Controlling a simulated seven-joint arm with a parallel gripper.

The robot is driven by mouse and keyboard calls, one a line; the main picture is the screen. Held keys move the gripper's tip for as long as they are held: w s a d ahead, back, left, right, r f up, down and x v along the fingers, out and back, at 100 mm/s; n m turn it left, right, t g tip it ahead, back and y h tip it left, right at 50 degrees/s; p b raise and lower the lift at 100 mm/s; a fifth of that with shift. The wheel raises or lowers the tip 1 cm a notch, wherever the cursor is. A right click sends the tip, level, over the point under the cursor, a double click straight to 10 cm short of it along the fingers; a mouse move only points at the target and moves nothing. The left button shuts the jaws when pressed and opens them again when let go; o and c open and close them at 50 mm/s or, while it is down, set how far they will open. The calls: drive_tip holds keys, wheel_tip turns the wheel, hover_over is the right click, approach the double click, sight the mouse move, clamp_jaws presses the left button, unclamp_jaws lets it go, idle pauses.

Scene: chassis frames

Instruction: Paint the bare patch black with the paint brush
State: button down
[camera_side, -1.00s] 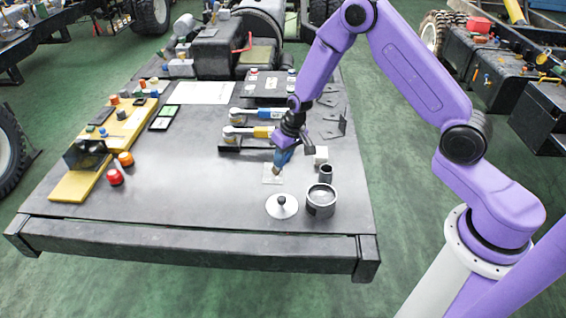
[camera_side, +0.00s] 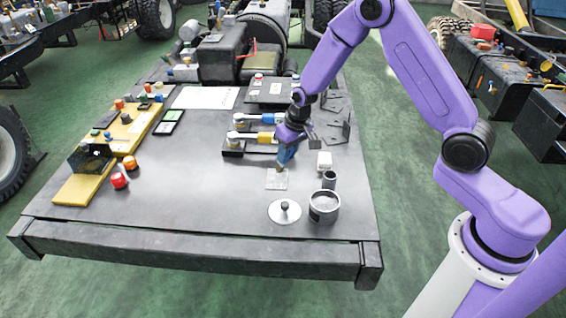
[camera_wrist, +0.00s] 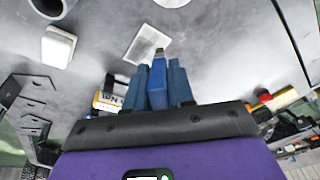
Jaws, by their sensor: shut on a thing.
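My gripper (camera_side: 288,152) is shut on the blue paint brush and points down over the bench. The wrist view shows the brush (camera_wrist: 157,82) between my blue fingers (camera_wrist: 158,88), its tan tip pointing away from them. The bare patch (camera_side: 277,181) is a small pale grey square on the dark bench top; it also shows in the wrist view (camera_wrist: 147,44). The brush tip is at or just above the patch's far edge; I cannot tell whether it touches. An open round can (camera_side: 324,205) stands right of a round lid (camera_side: 284,212) with a dark knob.
A small dark cup (camera_side: 329,180) and a white block (camera_side: 324,161) stand right of the patch. Clamps with blue and yellow handles (camera_side: 266,136) lie behind. A yellow board (camera_side: 75,190) and red and orange knobs are at left. The middle of the bench (camera_side: 190,190) is clear.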

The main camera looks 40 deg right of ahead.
idle(0.3)
drive_tip(key=w+d+r, duration=0.4)
drive_tip(key=w+d, duration=0.2)
drive_tip(key=w, duration=0.3)
drive_tip(key=shift+s+x, duration=0.2)
drive_tip(key=shift+x, duration=0.65)
drive_tip(key=shift+s+x, duration=0.15)
drive_tip(key=shift+x, duration=0.65)
drive_tip(key=shift+s+x, duration=0.2)
drive_tip(key=shift+x, duration=0.65)
